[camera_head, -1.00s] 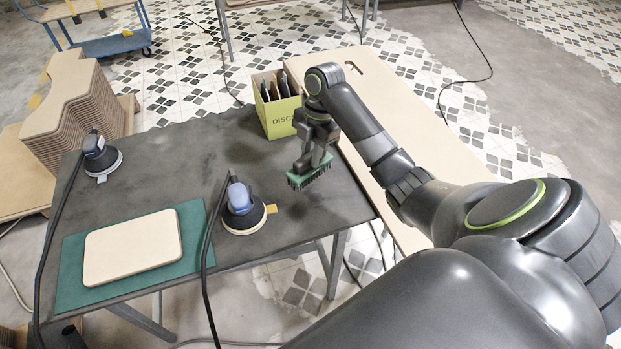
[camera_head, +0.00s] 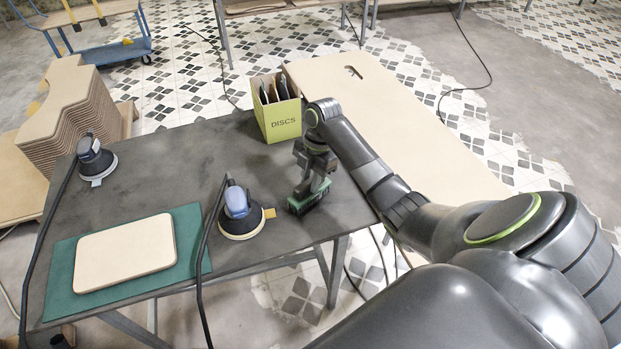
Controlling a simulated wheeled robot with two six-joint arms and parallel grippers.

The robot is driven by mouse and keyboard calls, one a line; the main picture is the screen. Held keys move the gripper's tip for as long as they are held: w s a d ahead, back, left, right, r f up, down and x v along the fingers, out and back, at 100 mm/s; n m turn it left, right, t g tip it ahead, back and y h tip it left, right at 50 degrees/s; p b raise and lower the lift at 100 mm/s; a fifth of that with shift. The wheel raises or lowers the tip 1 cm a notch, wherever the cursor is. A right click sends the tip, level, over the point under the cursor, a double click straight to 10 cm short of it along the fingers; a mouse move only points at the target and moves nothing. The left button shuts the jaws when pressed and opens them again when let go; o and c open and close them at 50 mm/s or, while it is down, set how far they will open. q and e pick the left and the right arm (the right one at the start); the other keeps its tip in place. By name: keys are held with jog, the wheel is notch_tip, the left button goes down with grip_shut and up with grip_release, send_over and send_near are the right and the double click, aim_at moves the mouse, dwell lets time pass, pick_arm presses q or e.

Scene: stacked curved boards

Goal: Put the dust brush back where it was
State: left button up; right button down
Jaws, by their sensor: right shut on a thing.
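The dust brush (camera_head: 307,200) has a green block with dark bristles. It is at the right part of the dark table (camera_head: 150,148), to the right of the nearer sander. My right gripper (camera_head: 313,184) points down and is shut on the brush from above. The brush is low over the table top; I cannot tell whether the bristles touch it. My left gripper is not in view.
A green DISCS box (camera_head: 277,110) stands behind the brush. A blue sander (camera_head: 240,212) with a cable is close on the left, another sander (camera_head: 95,158) further left. A pale board (camera_head: 125,252) lies on a green mat (camera_head: 60,281). Stacked curved boards (camera_head: 70,118) stand left.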

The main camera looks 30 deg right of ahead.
jog(key=c, duration=1.3)
grip_release()
jog(key=shift+f, duration=0.1)
jog(key=shift+o, duration=0.2)
jog(key=shift+r, duration=0.2)
jog(key=shift+d+r, duration=0.1)
jog(key=shift+r, duration=0.25)
jog(key=b+v, duration=0.1)
jog(key=v, duration=0.2)
jog(key=shift+r, duration=0.1)
jog(key=p+v, duration=0.6)
jog(key=v, duration=0.2)
